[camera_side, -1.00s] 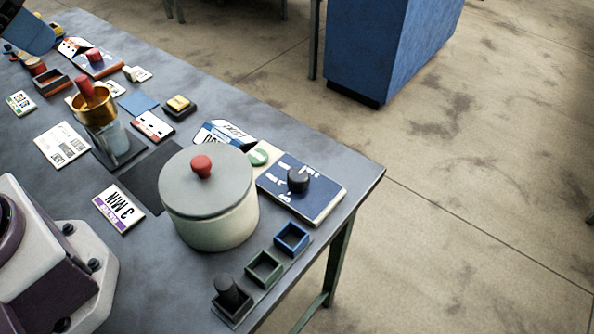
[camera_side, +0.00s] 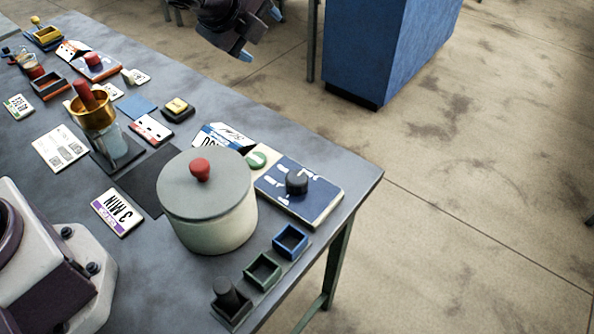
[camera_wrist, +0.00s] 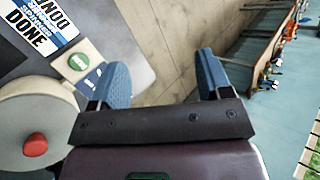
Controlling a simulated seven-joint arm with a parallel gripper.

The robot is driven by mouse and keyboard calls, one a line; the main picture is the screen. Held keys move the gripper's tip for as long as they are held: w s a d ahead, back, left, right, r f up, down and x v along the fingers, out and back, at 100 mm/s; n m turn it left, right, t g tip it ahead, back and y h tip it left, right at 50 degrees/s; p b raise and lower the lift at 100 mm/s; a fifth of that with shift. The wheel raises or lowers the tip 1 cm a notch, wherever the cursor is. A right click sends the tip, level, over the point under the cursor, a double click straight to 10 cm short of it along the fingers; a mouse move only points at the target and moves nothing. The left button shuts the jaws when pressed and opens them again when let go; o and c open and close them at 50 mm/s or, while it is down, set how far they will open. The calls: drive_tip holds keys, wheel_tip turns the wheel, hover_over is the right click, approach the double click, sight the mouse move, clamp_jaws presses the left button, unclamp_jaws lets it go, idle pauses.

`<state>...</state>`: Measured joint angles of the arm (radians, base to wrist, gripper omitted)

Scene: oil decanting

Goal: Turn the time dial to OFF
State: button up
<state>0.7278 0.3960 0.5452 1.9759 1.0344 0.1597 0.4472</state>
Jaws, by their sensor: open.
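The black dial (camera_side: 297,181) stands on a blue panel (camera_side: 318,204) with white markings, near the table's right corner in the side view. The markings are too small to read, and I cannot tell which one the dial points at. My gripper (camera_side: 262,33) is high at the top of the side view, well apart from the dial. In the wrist view my gripper (camera_wrist: 163,75) has its two blue fingers spread with nothing between them. That view shows only a strip of the blue panel (camera_wrist: 93,77) beside the left finger; the dial is hidden there.
A lidded pot (camera_side: 208,215) with a red knob stands close left of the panel. A green round button (camera_side: 256,160) sits beside the panel. Small blue (camera_side: 291,241) and green (camera_side: 263,271) trays lie in front. The table edge is near; beyond it is open floor.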

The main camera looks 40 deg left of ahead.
drive_tip(key=w+d+f+m+h, duration=0.35)
drive_tip(key=d+m, duration=0.55)
drive_tip(key=m, duration=0.3)
drive_tip(key=m+g+y, duration=0.2)
drive_tip(key=m+g, duration=0.7)
drive_tip(key=m, duration=1.1)
approach(297, 177)
wheel_tip(297, 177, down, 10)
drive_tip(key=shift+f, duration=0.1)
drive_tip(key=c, duration=0.9)
